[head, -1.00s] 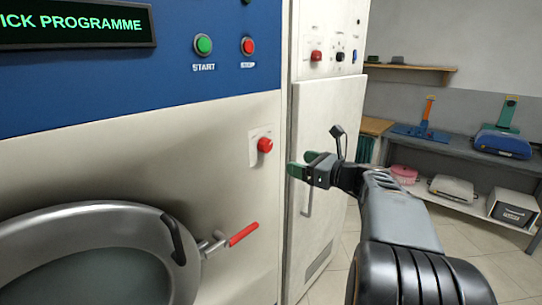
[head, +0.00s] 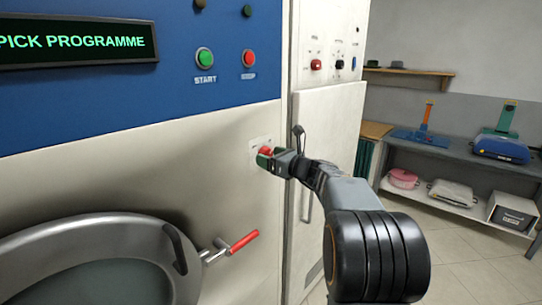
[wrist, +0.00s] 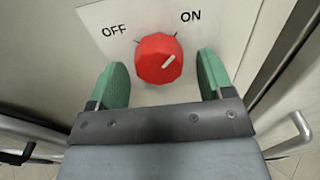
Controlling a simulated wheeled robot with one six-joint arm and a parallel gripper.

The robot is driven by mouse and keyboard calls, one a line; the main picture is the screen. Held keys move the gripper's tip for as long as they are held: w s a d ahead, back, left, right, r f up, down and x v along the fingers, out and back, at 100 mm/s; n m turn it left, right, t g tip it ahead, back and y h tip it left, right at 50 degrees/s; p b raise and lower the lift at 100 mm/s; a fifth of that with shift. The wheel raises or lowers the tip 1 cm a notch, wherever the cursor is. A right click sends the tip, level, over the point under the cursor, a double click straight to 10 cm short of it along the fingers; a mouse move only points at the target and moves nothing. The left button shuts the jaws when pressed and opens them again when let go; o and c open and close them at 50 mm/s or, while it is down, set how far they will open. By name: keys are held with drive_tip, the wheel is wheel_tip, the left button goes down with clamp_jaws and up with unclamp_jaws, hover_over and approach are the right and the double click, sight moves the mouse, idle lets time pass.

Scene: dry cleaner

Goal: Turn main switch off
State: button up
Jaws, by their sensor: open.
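The main switch is a red rotary knob (wrist: 158,58) on a pale plate (wrist: 105,18) marked OFF at left and ON at right. Its white pointer line slants up to the right, toward ON. My gripper (wrist: 164,80) is open, with one green fingertip on each side of the knob and a gap on both sides. In the head view, my gripper (head: 268,158) is at the plate on the machine's front, and its fingers partly hide the red knob (head: 265,150).
The round door (head: 60,235) with its red-gripped handle (head: 243,242) is below left of the knob. START (head: 205,58) and STOP (head: 249,58) buttons are above. A white cabinet (head: 325,130) stands right, with a bench (head: 440,150) beyond.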

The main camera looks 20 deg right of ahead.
drive_tip(key=shift+w, duration=0.15)
drive_tip(key=shift+c, duration=0.5)
drive_tip(key=c, duration=0.8)
drive_tip(key=shift+f, duration=0.1)
